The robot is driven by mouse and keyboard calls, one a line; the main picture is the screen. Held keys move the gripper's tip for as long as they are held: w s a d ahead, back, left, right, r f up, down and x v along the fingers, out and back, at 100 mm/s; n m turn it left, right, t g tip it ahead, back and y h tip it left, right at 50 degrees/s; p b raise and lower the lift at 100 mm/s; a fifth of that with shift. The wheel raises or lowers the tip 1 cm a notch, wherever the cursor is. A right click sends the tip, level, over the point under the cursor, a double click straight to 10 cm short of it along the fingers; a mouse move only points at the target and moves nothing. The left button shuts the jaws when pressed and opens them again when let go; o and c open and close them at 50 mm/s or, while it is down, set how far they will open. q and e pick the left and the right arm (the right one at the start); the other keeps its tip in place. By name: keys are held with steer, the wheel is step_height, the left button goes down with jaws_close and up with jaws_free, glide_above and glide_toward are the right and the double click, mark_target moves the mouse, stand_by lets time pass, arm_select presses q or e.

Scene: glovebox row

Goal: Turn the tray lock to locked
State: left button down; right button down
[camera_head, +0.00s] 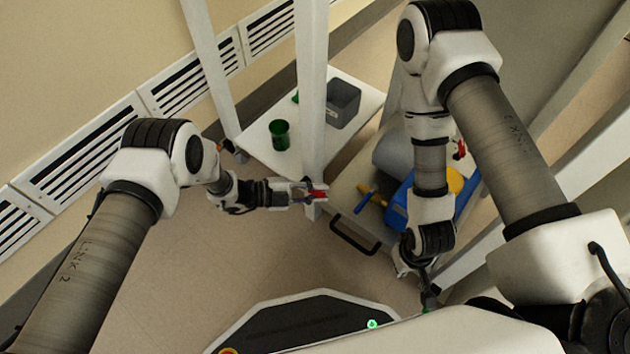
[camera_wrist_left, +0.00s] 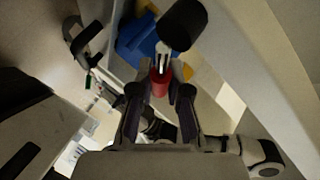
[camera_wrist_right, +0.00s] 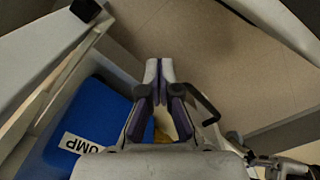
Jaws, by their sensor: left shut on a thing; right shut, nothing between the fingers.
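A small red handle (camera_head: 319,194), which looks like the tray lock's, is at the white upright post in the head view. My left gripper (camera_head: 310,192) is shut on it. In the left wrist view the red handle (camera_wrist_left: 160,83) sits between the fingertips (camera_wrist_left: 160,94), with a pale metal piece beyond it. The lock's marking and its turned position cannot be made out. My right gripper (camera_wrist_right: 160,68) is shut and empty in the right wrist view, above the floor beside a blue box; in the head view it is mostly hidden by its arm.
The blue box (camera_wrist_right: 83,118) with a partly visible label lies on a cart with a black handle (camera_head: 354,238). A yellow-and-blue valve-like piece (camera_head: 371,196) is near the post. A green cup (camera_head: 280,134) and grey bin (camera_head: 343,103) stand on a white table (camera_head: 256,143). White posts (camera_head: 312,90) limit room.

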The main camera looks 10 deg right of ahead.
arm_select(q)
steer(key=p, duration=0.1)
steer(key=m+y+p, duration=0.1)
steer(key=shift+s+d+f+t+y+p, duration=0.1)
steer(key=shift+s+f+t+y+p, duration=0.05)
steer(key=shift+f+t+y+p, duration=0.2)
steer(key=shift+f+m+y+p, duration=0.25)
steer(key=shift+f+m+p, duration=0.1)
steer(key=shift+f+m, duration=0.1)
steer(key=c, duration=1.4)
jaws_free()
steer(key=v, duration=1.2)
steer(key=shift+s, duration=0.15)
